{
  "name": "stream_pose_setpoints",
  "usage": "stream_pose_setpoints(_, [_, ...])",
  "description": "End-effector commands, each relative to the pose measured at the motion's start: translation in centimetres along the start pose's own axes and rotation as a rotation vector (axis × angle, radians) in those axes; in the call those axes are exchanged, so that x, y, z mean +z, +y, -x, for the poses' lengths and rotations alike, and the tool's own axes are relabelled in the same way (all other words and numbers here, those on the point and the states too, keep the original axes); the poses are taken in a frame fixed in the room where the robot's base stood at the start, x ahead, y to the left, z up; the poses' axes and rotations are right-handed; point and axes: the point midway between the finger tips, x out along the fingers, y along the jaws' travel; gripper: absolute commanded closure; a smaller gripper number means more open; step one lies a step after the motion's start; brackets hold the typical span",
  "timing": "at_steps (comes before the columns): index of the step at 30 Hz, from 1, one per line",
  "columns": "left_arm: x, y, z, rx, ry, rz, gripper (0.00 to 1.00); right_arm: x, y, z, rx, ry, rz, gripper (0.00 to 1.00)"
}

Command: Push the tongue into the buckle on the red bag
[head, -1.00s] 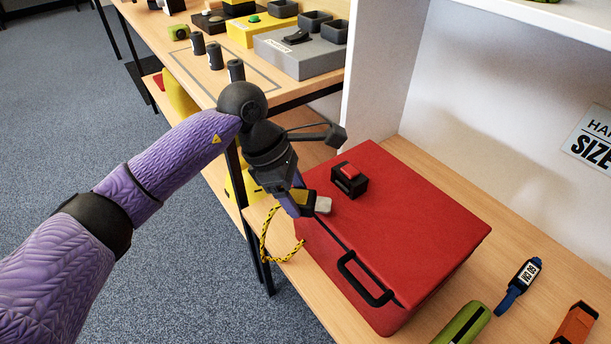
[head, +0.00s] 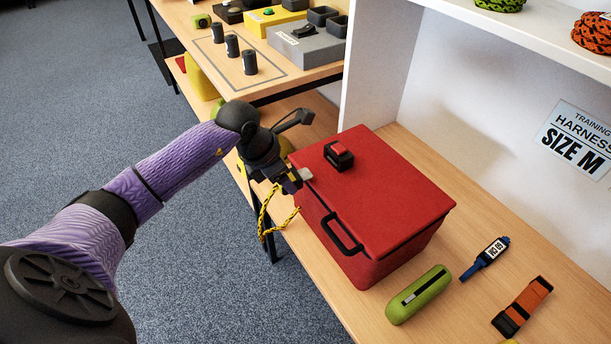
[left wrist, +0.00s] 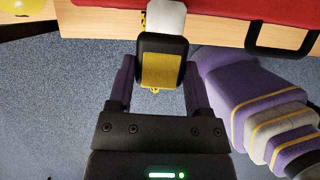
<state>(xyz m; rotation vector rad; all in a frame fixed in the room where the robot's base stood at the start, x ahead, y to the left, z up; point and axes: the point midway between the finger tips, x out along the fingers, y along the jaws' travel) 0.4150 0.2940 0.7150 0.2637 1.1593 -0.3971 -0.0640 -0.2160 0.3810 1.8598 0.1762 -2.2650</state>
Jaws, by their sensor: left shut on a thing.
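The red bag (head: 385,185) sits on the wooden bench, with a black handle (head: 342,233) on its front side. The black buckle with a red button (head: 338,154) stands on its top, near the far left corner. My left gripper (head: 288,183) is shut on the tongue, at the bag's left edge. In the left wrist view the tongue (left wrist: 166,20) shows a pale plate beyond a black grip with a yellow strap, between the fingers (left wrist: 158,85). The plate points towards the bag and is apart from the buckle. A yellow-black cord (head: 265,218) hangs below it. My right gripper is not in view.
A green case (head: 418,294), a blue tag (head: 485,259) and an orange strap (head: 523,307) lie on the bench right of the bag. A white upright panel (head: 372,70) stands behind the bag. A second table (head: 290,80) holds boxes and dark cylinders.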

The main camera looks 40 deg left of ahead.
Motion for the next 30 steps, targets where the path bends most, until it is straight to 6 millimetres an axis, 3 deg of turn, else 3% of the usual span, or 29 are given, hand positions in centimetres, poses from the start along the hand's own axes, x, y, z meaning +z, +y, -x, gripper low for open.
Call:
stream_pose_setpoints(12, [-0.4, 0.8, 0.3, 0.027, -0.003, 0.054, 0.96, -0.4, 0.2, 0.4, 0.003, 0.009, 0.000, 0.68])
stream_pose_setpoints(21, [2.5, 0.9, -1.4, 0.024, -0.004, 0.054, 0.96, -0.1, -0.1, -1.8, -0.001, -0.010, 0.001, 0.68])
stream_pose_setpoints(30, [4.3, 1.0, -1.8, 0.024, -0.003, 0.053, 0.96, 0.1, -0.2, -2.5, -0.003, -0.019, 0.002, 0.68])
